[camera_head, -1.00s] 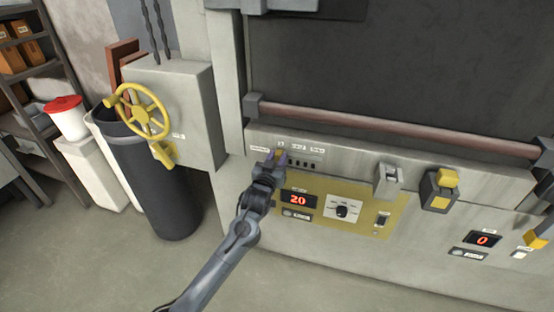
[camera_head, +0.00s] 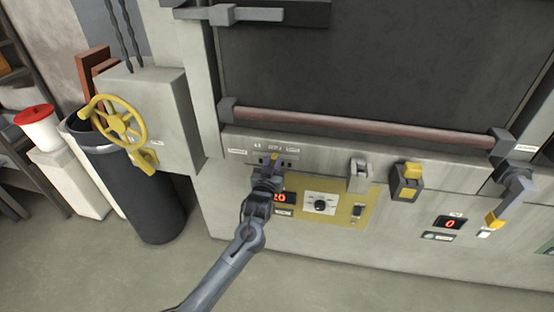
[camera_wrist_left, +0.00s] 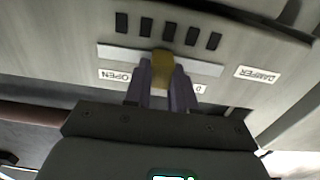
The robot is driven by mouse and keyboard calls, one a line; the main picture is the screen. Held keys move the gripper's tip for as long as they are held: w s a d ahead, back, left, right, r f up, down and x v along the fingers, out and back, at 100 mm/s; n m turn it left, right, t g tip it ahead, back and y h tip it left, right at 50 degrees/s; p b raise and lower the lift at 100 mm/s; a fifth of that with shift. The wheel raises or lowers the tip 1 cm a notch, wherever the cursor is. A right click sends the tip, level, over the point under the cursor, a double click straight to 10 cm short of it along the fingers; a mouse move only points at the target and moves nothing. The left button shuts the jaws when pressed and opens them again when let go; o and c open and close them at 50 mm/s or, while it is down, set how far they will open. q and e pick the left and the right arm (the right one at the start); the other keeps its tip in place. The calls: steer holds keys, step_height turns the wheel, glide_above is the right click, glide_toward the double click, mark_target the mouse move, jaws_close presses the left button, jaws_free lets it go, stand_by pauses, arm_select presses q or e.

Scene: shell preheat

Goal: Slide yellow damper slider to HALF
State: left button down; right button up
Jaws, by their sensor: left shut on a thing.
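The yellow damper slider (camera_head: 275,158) stands out from the front panel below the furnace door. In the head view it is under the middle label, HALF (camera_head: 274,147), with OPEN (camera_head: 293,150) to its right. In the left wrist view the slider (camera_wrist_left: 163,66) sits on its pale track (camera_wrist_left: 118,53), between the upside-down OPEN label (camera_wrist_left: 115,75) and a 0 label (camera_wrist_left: 200,88). The fingers hide the middle label there. My left gripper (camera_head: 270,166) is shut on the slider; its fingers (camera_wrist_left: 163,85) stand on either side of it. My right gripper is out of view.
A yellow panel (camera_head: 345,192) with a red display and knob (camera_head: 320,205) lies just below and right of my left gripper. A reddish door bar (camera_head: 360,127) runs above. A yellow handwheel (camera_head: 118,120) and dark bin (camera_head: 135,195) stand at the left.

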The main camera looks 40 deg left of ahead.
arm_select(q)
steer(key=shift+a+f, duration=0.1)
steer(key=shift+a, duration=0.05)
steer(key=c, duration=1.3)
jaws_free()
steer(key=o, duration=0.4)
steer(key=shift+a, duration=0.1)
steer(key=shift+s+d, duration=0.3)
steer(key=shift+s, duration=0.15)
steer(key=p+v, duration=0.2)
steer(key=v, duration=0.8)
